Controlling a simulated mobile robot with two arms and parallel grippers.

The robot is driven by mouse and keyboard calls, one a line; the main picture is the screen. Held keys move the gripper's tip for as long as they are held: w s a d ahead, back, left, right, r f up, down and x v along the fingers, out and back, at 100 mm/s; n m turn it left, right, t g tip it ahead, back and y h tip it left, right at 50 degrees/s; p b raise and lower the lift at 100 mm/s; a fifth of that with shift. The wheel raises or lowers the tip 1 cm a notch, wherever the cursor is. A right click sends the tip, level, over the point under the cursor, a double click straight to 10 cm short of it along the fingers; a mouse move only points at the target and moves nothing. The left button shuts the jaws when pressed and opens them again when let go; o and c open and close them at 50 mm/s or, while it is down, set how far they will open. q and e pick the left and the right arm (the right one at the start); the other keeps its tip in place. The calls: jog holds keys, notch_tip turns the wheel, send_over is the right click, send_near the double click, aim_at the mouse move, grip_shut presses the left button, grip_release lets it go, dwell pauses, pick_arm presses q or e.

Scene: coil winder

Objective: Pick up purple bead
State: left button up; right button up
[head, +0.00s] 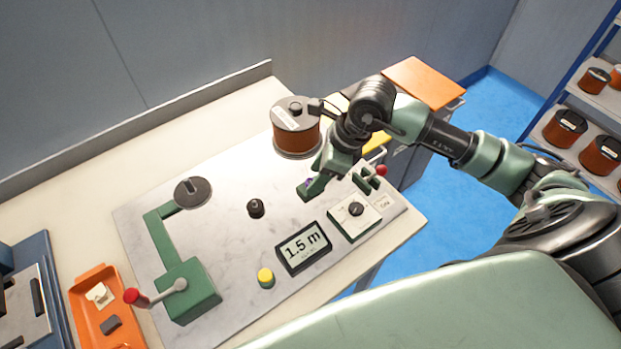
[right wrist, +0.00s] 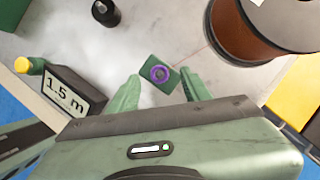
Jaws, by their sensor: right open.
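The purple bead (right wrist: 159,74) is a small ring shape on a green block (right wrist: 152,62) on the grey plate. It shows in the right wrist view between and just beyond my fingertips. In the head view only a bit of purple (head: 308,184) shows beside my right gripper (head: 318,186). My right gripper, also in the right wrist view (right wrist: 161,82), is open, with one green finger on each side of the bead. I cannot tell whether the fingers touch the block. My left gripper is not in view.
A copper wire spool (head: 296,130) stands close behind the right gripper. A 1.5 m display (head: 303,247), a dial box (head: 353,214), a yellow button (head: 265,277) and a black post (head: 256,208) stand nearby. A green crank unit (head: 188,290) is at left, beside an orange tray (head: 85,292).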

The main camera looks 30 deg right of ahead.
jog(key=shift+w+a+f, duration=0.15)
jog(key=shift+a+f, duration=0.05)
jog(key=shift+f, duration=0.35)
grip_shut()
notch_tip(320, 180, up, 20)
jog(key=b, duration=0.1)
dwell(0.5)
